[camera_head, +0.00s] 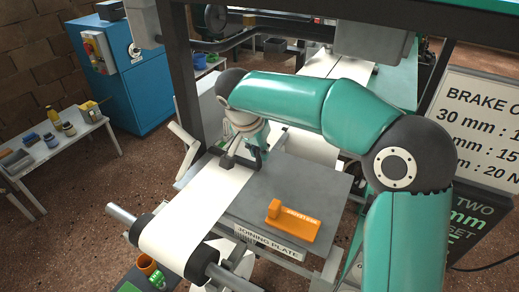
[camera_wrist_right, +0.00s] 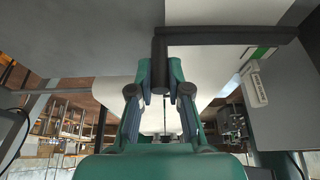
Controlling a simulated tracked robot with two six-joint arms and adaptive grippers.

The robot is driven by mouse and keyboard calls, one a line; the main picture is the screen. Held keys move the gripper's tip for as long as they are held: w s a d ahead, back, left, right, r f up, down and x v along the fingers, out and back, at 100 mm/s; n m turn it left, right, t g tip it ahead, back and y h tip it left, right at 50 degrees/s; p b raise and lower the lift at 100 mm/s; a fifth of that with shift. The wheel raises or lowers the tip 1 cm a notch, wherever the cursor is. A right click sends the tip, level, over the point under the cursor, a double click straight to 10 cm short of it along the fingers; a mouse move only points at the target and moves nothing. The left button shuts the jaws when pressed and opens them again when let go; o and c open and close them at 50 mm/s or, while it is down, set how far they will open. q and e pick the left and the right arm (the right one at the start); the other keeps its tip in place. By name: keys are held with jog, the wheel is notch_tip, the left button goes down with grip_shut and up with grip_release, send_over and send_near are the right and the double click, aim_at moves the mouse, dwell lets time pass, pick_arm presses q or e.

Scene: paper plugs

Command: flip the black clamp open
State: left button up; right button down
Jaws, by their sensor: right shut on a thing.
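The black clamp (camera_wrist_right: 225,37) shows in the right wrist view as a dark bar with a short grip at its left end, bent at a right angle. The bar spans a strip of white paper; whether it presses on the paper or is raised, I cannot tell. My right gripper (camera_wrist_right: 160,80) has its green fingers on both sides of the clamp's grip and is shut on it. In the head view my right gripper (camera_head: 253,146) is at the back left of the joining plate (camera_head: 310,180), and partly hides the clamp. My left gripper is not in view.
An orange tool (camera_head: 292,222) lies on the front of the plate. White paper (camera_head: 185,225) runs over a roller (camera_head: 200,265) at the front left. Machine frame posts stand behind. A side table (camera_head: 60,150) and blue cabinet (camera_head: 130,85) are at the left.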

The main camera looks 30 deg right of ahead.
aim_at(244, 160)
jog(key=w+a+r+g+h+p, duration=0.1)
jog(key=w+r+g+p, duration=0.1)
jog(key=p, duration=0.6)
jog(key=w+a+r+n+g+h+p, duration=0.1)
jog(key=w+r+g+h+p, duration=0.1)
jog(key=r+p, duration=0.3)
jog(key=p, duration=0.2)
jog(key=shift+a+p, duration=0.15)
jog(key=shift+p, duration=0.2)
jog(key=c, duration=1.1)
grip_release()
jog(key=shift+w+g, duration=0.15)
jog(key=shift+g, duration=0.15)
jog(key=shift+v, duration=3.7)
